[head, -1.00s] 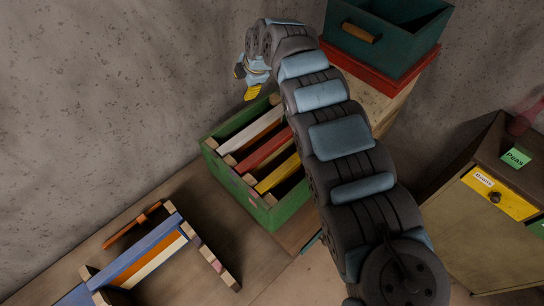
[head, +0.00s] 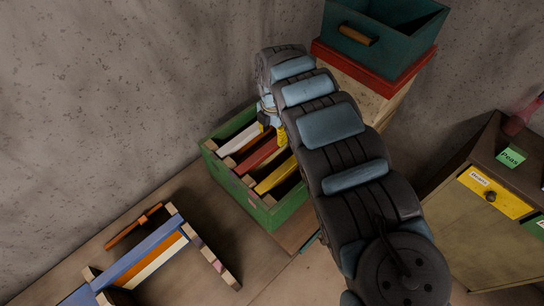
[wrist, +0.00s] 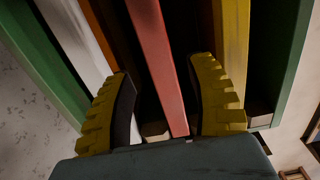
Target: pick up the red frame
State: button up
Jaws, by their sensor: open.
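The red frame (head: 256,156) sits in the green box (head: 284,210), between a white frame (head: 238,138) and a yellow frame (head: 277,175). In the wrist view the red frame's top bar (wrist: 157,60) runs between the two yellow fingers of my gripper (wrist: 166,105). My gripper (head: 272,130) is over the far end of the box in the head view. Its fingers are apart, one on each side of the red bar, with a gap visible on both sides. The arm hides part of the box's far end.
The white frame (wrist: 74,36) and yellow frame (wrist: 234,40) stand close outside the fingers. A blue stand (head: 140,255) with orange and cream bars and an orange-brown tool (head: 133,226) lie left on the bench. A teal crate (head: 375,45) on a red base stands behind.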

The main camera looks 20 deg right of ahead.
aim_at(273, 143)
jog(key=shift+f+p, duration=0.4)
jog(key=shift+f, duration=1.85)
jog(key=shift+a+f+p, duration=0.25)
jog(key=shift+f+p, duration=0.1)
jog(key=shift+f, duration=0.55)
notch_tip(273, 143, down, 2)
jog(key=shift+a+f, duration=0.1)
jog(key=shift+f+p, duration=0.35)
jog(key=shift+f, duration=0.2)
grip_shut()
